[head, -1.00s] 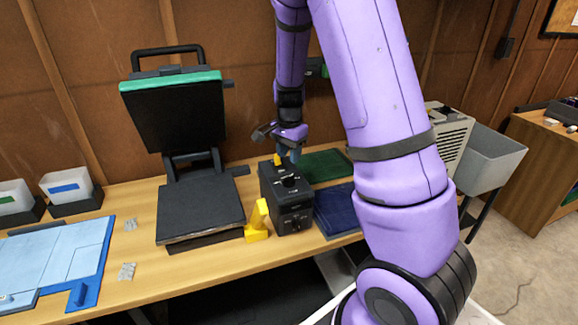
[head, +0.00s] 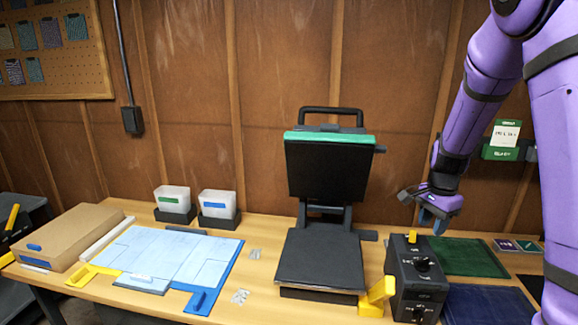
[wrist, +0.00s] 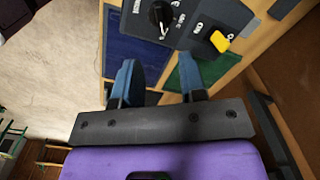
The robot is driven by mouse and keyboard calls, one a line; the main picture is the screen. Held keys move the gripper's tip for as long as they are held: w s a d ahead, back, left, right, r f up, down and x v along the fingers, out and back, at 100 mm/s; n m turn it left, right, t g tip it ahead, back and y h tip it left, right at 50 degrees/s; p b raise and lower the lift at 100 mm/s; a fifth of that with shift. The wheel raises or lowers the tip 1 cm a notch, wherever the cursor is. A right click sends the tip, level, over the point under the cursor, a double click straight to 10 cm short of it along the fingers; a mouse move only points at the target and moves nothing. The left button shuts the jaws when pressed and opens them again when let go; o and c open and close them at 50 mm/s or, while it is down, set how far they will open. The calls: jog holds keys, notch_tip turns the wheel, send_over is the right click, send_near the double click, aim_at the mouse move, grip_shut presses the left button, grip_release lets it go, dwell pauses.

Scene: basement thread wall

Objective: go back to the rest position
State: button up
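My gripper (head: 433,222) hangs at the right in the head view, in the air just above and behind the black control box (head: 418,285). In the wrist view my gripper (wrist: 157,80) has its two blue fingers spread apart with nothing between them. The control box (wrist: 185,22) lies beyond the fingertips there, with a round dial and a yellow switch (wrist: 219,41). My purple arm fills the right side of the head view.
An open black heat press (head: 318,262) stands left of the box, with a yellow handle (head: 377,297) between them. A green mat (head: 468,257) and a blue mat (head: 490,305) lie right. A pale blue board (head: 180,257), two bins and a cardboard box (head: 68,236) are further left.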

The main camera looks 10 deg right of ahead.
jog(key=s+a+r+n+t+y, duration=0.1)
jog(key=s+a+r+n, duration=0.3)
jog(key=s+r, duration=0.25)
jog(key=s+a+r+n+t, duration=0.1)
jog(key=s+a+r+n, duration=0.3)
jog(key=r, duration=0.4)
jog(key=s+a+r+n+t, duration=0.1)
jog(key=s+a+r+n, duration=0.1)
jog(key=s, duration=0.6)
jog(key=s+a+r+n+t+h, duration=0.1)
jog(key=s+r+n, duration=0.3)
jog(key=s, duration=0.4)
jog(key=shift+a+n+t, duration=0.5)
jog(key=shift+a, duration=0.4)
jog(key=shift+w, duration=0.1)
